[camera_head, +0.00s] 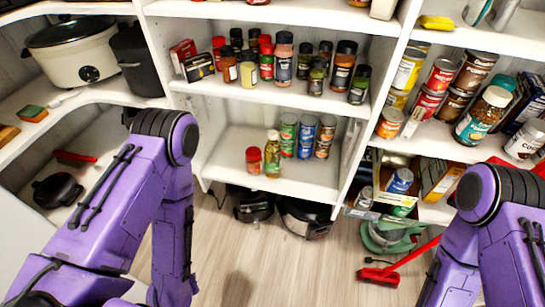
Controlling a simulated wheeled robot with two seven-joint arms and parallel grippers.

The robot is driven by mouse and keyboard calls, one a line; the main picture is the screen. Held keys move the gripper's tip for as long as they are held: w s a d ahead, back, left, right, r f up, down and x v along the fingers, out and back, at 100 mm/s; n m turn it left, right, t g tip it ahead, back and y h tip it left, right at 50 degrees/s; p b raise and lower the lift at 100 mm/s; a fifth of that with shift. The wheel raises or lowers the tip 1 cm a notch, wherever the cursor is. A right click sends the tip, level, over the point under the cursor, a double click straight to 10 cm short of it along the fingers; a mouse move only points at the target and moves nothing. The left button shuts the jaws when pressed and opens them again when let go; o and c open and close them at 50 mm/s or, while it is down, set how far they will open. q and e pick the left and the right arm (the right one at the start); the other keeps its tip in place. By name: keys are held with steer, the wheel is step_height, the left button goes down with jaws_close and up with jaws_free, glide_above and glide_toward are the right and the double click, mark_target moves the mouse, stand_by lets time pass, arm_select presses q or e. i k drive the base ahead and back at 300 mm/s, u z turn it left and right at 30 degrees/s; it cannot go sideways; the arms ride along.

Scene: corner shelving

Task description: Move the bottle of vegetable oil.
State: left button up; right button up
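A small bottle with a pale cap and a yellow-green body (272,153) stands upright on the lower middle shelf (225,165). It may be the vegetable oil; its label is too small to read. A red-capped jar (253,160) stands close to its left. Neither gripper is in view, and nothing is seen touching the bottle.
The shelf above holds several spice jars (284,57). Cans and jars (482,115) crowd the right shelves. A slow cooker (72,52) stands at upper left. Dark appliances (304,218) sit on the floor under the middle shelf. A red-headed broom (380,276) lies at right. The middle floor is clear.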

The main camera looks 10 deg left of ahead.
mark_target(272, 148)
steer(key=k, duration=0.5)
steer(key=u, duration=1)
steer(key=i, duration=1.2)
steer(key=z, duration=2.05)
